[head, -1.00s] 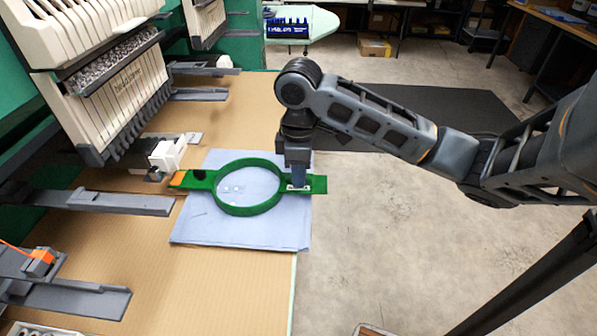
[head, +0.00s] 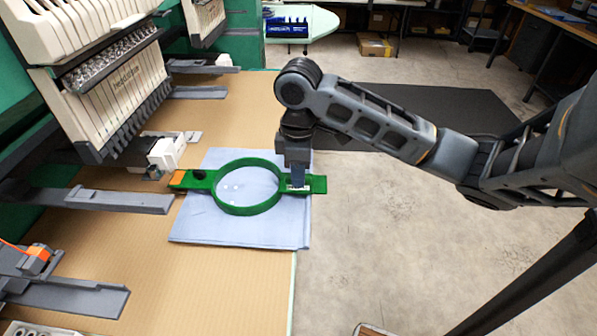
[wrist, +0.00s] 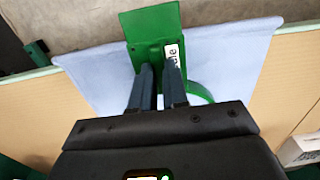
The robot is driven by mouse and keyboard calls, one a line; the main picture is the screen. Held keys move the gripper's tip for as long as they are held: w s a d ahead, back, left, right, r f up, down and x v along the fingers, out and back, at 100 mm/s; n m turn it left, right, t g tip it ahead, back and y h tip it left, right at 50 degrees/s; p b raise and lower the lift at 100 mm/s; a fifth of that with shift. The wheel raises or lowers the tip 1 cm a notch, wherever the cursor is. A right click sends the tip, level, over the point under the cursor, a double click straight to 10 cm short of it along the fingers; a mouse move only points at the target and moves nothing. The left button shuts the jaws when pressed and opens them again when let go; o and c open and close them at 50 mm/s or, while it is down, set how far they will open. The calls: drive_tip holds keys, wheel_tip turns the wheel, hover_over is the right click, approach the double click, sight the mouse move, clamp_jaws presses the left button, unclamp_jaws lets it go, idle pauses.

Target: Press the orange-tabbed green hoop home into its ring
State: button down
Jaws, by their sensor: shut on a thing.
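The green hoop (head: 248,209) lies over blue cloth on the table, with an orange tab (head: 178,178) at its left end and a flat green tab at its right end. My gripper (head: 297,186) points down at the right tab and is shut on it. In the wrist view the two fingers (wrist: 160,72) stand close together at the green tab (wrist: 152,25), which bears a white label. Blue cloth shows inside the hoop. I cannot tell the ring under the hoop apart from it, nor how deep the hoop sits.
The blue cloth (head: 205,232) lies flat under the hoop and reaches the table's right edge. An embroidery machine (head: 120,95) with grey arms (head: 118,201) stands along the left. The tan tabletop (head: 220,285) is clear at the front.

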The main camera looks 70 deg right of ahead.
drive_tip(key=shift+f+b, duration=0.8)
drive_tip(key=shift+f, duration=0.2)
idle(1.2)
idle(0.4)
drive_tip(key=c, duration=1.1)
unclamp_jaws()
drive_tip(key=shift+o, duration=0.2)
drive_tip(key=shift+r, duration=0.1)
wheel_tip(320, 180, up, 8)
drive_tip(key=shift+f+p, duration=0.15)
drive_tip(key=shift+p, duration=0.45)
